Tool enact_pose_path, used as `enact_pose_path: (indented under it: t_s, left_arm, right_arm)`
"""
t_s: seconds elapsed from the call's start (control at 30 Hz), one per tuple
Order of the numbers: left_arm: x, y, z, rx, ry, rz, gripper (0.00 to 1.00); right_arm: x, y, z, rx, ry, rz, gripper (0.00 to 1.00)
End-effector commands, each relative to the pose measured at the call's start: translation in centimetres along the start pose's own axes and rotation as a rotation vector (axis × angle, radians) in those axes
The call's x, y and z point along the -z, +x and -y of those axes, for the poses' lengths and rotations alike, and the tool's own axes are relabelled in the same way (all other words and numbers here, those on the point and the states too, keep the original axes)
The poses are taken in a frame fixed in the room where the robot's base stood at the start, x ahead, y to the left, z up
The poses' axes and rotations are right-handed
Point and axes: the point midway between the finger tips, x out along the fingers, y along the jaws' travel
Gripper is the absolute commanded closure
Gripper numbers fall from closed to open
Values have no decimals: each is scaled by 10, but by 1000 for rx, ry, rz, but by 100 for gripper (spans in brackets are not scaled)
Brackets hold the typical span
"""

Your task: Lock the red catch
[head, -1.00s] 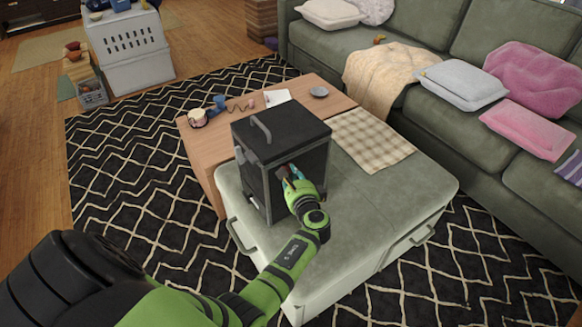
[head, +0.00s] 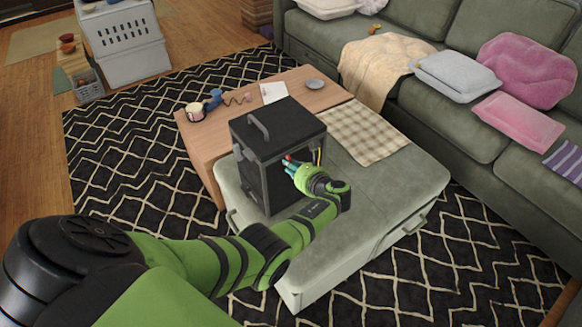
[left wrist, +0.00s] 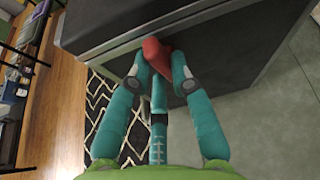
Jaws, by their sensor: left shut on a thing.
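A dark box (head: 275,133) with a handle on its lid stands on the green ottoman (head: 385,205). The red catch (left wrist: 157,56) is on the box's side, just below the lid seam, in the left wrist view. My left gripper (left wrist: 158,66) has its teal fingers on both sides of the red catch and is shut on it. In the head view my left gripper (head: 288,163) is against the box's front face, and only a small red spot of the catch shows. My right gripper is in neither view.
A wooden table (head: 225,128) with a mug (head: 194,112), a blue item and a small dish (head: 314,84) is behind the box. A checked cloth (head: 362,131) lies right of it. A green sofa (head: 440,120) stands at the right. Patterned rug surrounds the ottoman.

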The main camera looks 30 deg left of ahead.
Motion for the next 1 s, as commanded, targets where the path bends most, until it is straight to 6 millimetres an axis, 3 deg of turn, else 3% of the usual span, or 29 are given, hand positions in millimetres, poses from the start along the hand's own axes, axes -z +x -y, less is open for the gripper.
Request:
enact_pose_path:
  t_s: [0.3,0.8,0.83,0.87,1.0]
  left_arm:
    - [0,0,2,-39,93,1,100]
    - [0,0,2,-44,107,0,100]
    - [0,0,2,-44,107,0,66]
    - [0,0,2,-44,107,0,54]
    - [0,0,2,-44,106,0,54]
  right_arm:
    - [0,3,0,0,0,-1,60]
    - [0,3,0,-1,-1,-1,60]
    - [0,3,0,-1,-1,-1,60]
    - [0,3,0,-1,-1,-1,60]
    - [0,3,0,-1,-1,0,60]
